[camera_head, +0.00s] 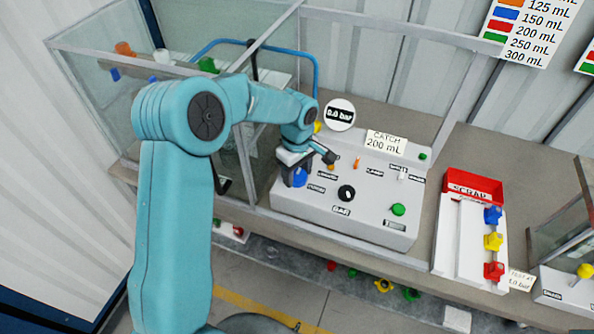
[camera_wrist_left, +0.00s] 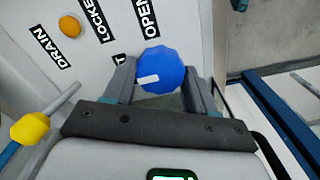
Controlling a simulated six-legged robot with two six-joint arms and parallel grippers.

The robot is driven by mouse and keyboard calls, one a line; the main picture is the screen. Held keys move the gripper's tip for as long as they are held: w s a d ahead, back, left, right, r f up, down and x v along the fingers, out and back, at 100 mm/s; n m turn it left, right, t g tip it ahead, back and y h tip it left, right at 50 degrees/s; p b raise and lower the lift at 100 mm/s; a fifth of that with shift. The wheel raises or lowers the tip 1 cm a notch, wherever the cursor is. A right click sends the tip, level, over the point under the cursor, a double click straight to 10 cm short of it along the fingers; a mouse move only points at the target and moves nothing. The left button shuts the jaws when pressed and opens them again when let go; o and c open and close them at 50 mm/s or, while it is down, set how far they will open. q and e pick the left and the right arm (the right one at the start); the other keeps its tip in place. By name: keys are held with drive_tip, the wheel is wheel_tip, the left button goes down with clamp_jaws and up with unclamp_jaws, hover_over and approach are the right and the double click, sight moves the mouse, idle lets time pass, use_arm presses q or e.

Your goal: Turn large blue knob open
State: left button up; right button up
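The large blue knob (camera_head: 300,178) is on the left part of the light grey panel (camera_head: 330,215) in the head view, partly hidden by my left gripper (camera_head: 295,168). In the left wrist view, the blue knob (camera_wrist_left: 160,72) has a white pointer mark directed to the left. The OPEN label (camera_wrist_left: 146,18) stands just above it in that picture. My left gripper (camera_wrist_left: 160,80) has one finger on each side of the knob's lower part, with a narrow gap at the left finger. My right gripper is not in view.
A yellow knob (camera_wrist_left: 30,128) on a metal rod and an orange button (camera_wrist_left: 71,27) are near the gripper. The panel also has a black knob (camera_head: 346,193) and a green button (camera_head: 398,209). A glass enclosure (camera_head: 110,90) stands at left; a red-white tray (camera_head: 470,225) at right.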

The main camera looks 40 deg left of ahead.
use_arm(q)
drive_tip(key=shift+s+f, duration=0.1)
drive_tip(key=shift+m, duration=0.3)
drive_tip(key=m+b, duration=0.2)
drive_tip(key=shift+f+m, duration=0.15)
drive_tip(key=shift+m, duration=0.15)
drive_tip(key=m+b, duration=0.1)
drive_tip(key=m, duration=0.3)
drive_tip(key=shift+m, duration=0.3)
drive_tip(key=m+b, duration=0.1)
drive_tip(key=m, duration=0.9)
idle(0.4)
